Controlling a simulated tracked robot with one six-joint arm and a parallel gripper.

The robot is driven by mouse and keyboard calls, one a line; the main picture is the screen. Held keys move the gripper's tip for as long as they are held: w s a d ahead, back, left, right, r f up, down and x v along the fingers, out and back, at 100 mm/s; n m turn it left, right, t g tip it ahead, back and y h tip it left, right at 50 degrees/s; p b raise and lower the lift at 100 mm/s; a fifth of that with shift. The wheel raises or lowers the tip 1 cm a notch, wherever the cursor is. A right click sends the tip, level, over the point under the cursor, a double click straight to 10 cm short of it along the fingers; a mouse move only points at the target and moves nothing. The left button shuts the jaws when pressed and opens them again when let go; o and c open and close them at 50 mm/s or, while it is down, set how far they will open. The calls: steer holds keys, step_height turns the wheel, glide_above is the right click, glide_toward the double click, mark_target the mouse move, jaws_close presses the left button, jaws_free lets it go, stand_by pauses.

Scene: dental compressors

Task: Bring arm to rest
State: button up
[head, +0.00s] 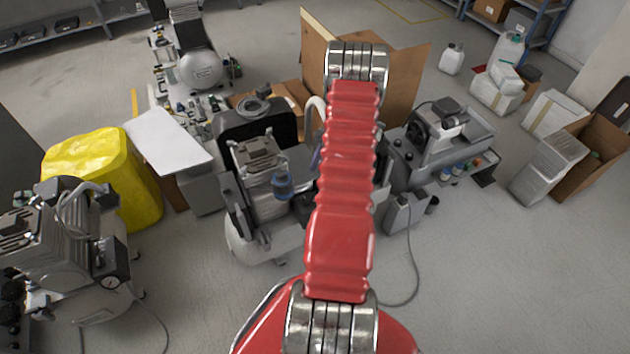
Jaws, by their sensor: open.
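My red arm rises from the bottom of the head view through the middle of the picture. A ribbed red link runs between a metal joint at the bottom and another metal joint near the top. My gripper does not show; what lies beyond the upper joint is hidden. The arm covers part of the compressors and cardboard behind it. I see no contact between the arm and anything around it, though depth is hard to judge.
A compressor (262,175) stands behind the arm, another (70,250) at the left, and a machine (440,145) at the right. Floor (490,270) is clear at lower right.

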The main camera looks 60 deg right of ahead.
steer(key=shift+s+d+r, duration=0.1)
steer(key=shift+d+r, duration=0.1)
steer(key=shift+r, duration=0.25)
steer(key=shift+n, duration=0.3)
steer(key=s+a+r+n+g, duration=0.1)
steer(key=s+a+n, duration=0.2)
steer(key=a, duration=0.2)
steer(key=w+a+r+n+g+h, duration=0.1)
steer(key=w+a+r+n+h, duration=0.2)
steer(key=a+r+n, duration=1.35)
steer(key=s+a+r+n+t, duration=0.2)
steer(key=a+r, duration=0.9)
steer(key=a, duration=0.2)
steer(key=s+a+r+n+t, duration=0.2)
steer(key=s+a+r+t, duration=0.1)
steer(key=a+r, duration=0.9)
steer(key=shift+a+r+h, duration=0.3)
steer(key=shift+a+h, duration=0.1)
steer(key=shift+a, duration=0.3)
